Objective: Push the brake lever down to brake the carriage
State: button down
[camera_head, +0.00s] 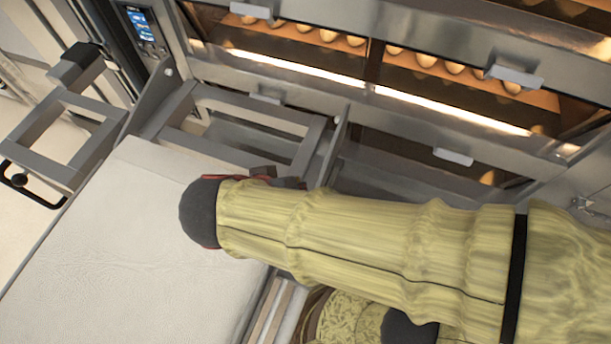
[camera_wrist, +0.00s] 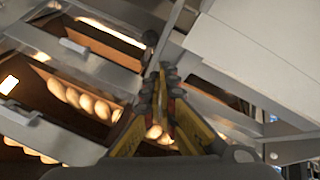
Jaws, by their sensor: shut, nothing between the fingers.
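My gripper (camera_head: 290,182) is shut and empty. In the head view it is mostly hidden behind my sleeved arm, above the oven-side end of the carriage (camera_head: 120,240). In the wrist view the closed fingertips (camera_wrist: 168,72) sit near a metal bar. Another black ball knob (camera_head: 18,180) sits on a black bar at the carriage's left side in the head view. I cannot tell for certain which is the brake lever.
The deck ovens (camera_head: 350,95), with rows of buns behind glass, stand close ahead. A metal frame (camera_head: 235,98) lies between them and the carriage's white surface. A control panel (camera_head: 142,28) is at the upper left.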

jog(key=shift+s+a+r, duration=0.35)
jog(key=shift+s+r, duration=0.1)
jog(key=shift+s, duration=0.2)
jog(key=shift+s+a+r, duration=0.3)
jog(key=shift+s+r, duration=0.15)
jog(key=shift+s, duration=0.15)
